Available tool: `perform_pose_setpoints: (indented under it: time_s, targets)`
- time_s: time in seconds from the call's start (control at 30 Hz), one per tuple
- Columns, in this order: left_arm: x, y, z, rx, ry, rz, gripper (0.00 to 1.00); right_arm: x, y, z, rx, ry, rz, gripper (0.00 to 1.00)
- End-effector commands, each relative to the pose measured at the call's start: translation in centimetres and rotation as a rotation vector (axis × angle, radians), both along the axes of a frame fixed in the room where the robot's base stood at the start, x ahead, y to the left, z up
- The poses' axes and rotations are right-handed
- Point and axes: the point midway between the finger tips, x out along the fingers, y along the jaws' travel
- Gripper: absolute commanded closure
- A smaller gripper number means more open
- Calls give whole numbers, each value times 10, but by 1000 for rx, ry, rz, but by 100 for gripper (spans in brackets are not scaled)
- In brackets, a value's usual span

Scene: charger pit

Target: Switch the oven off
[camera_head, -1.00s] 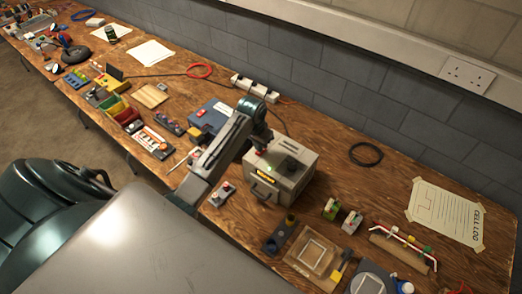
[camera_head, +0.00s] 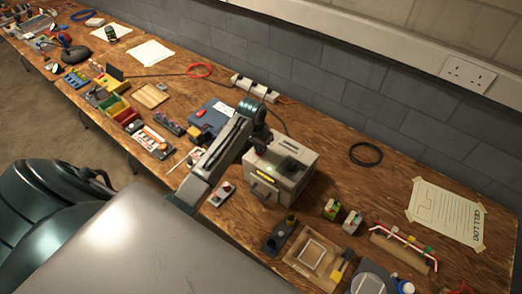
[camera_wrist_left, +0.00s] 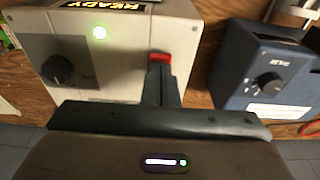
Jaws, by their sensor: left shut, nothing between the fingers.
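A beige box with a lit READY label, which looks like the oven (camera_head: 290,181), stands mid-bench in the head view. The wrist view shows it upside down (camera_wrist_left: 110,35), with a green light (camera_wrist_left: 99,32) and a black knob (camera_wrist_left: 57,70). A red switch-like part (camera_wrist_left: 159,57) lies at its edge, right at my fingertips; I cannot tell whether they touch it. My left gripper (camera_wrist_left: 160,75) is shut and empty. In the head view the left gripper (camera_head: 259,145) is at the oven's upper left, partly hidden by its arm. My right gripper is out of view.
A blue box with a knob (camera_wrist_left: 268,80) stands beside the oven; it is also in the head view (camera_head: 212,117). A small red-buttoned box (camera_head: 221,193) lies in front. Behind are a power strip (camera_head: 254,89) and a black cable coil (camera_head: 366,154).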

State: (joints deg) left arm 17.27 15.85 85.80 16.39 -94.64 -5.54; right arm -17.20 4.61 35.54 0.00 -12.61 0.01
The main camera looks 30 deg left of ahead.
Motion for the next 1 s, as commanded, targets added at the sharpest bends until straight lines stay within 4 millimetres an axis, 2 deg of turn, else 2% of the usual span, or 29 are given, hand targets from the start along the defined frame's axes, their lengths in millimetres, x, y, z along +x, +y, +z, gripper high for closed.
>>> perform_pose_setpoints:
  time_s: [0.63,1.0]
  targets:
    - [0,0,-9,0,1,0,100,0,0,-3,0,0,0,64]
    - [0,0,18,0,0,0,100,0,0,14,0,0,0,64]
